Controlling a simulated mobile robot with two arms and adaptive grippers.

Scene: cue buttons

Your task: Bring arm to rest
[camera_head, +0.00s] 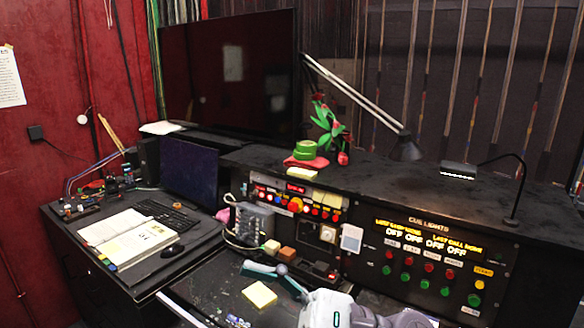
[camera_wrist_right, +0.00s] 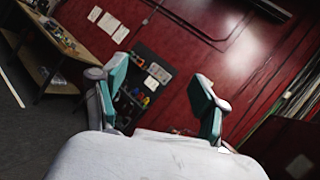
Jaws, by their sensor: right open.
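My right gripper (camera_head: 270,272) is at the bottom middle of the head view, above the desk in front of the cue light panel (camera_head: 425,262). The panel has rows of red and green buttons under lit yellow "OFF" labels. The gripper is apart from the buttons. In the right wrist view my right gripper (camera_wrist_right: 162,75) has its two teal fingers spread wide, with nothing between them. That view faces a red wall, not the panel. My left gripper is in neither view.
A yellow note (camera_head: 259,295) lies on the desk by my right gripper. A desk lamp (camera_head: 405,148), a dark monitor (camera_head: 228,75) and a smaller screen (camera_head: 189,172) stand behind. An open book (camera_head: 125,237) and keyboard (camera_head: 165,216) lie at left. The wrist view shows a wooden bench (camera_wrist_right: 60,55).

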